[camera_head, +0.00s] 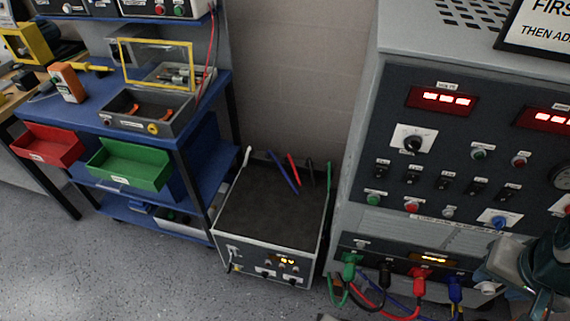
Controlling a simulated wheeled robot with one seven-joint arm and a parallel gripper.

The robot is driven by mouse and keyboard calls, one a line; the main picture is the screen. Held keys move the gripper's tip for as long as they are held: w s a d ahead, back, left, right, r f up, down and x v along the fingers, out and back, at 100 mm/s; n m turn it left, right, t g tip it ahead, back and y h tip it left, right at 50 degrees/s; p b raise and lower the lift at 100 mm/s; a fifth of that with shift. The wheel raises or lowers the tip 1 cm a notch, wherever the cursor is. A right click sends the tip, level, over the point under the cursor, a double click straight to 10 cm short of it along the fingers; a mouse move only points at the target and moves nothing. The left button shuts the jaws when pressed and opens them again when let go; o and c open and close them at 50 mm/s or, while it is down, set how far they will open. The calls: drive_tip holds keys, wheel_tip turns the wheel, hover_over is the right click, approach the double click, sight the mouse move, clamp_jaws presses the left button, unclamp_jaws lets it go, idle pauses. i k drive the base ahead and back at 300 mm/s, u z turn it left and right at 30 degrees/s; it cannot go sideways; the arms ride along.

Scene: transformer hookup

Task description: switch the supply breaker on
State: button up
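The dark test panel (455,130) stands at the right, its front facing me. A row of several small black switches (442,183) runs across its middle, above green and red buttons; their labels are too small to read, so I cannot tell which is the supply breaker or its position. A black rotary knob (412,143) sits on a white plate at upper left of the panel. My gripper (503,268) is at the lower right edge, in front of the panel's lower part, partly cut off. Its fingertips are not clear, and it hides part of the panel.
Green, black, red and blue plugs (420,281) with cables stick out at the panel's foot. A low grey box (272,210) with upright coloured leads stands left of it. A blue bench (200,100) with red and green bins is farther left. Floor at lower left is clear.

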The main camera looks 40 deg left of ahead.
sight(229, 265)
drive_tip(key=u, duration=1.05)
drive_tip(key=k, duration=0.25)
drive_tip(key=u, duration=1.15)
drive_tip(key=i, duration=0.5)
drive_tip(key=z, duration=0.05)
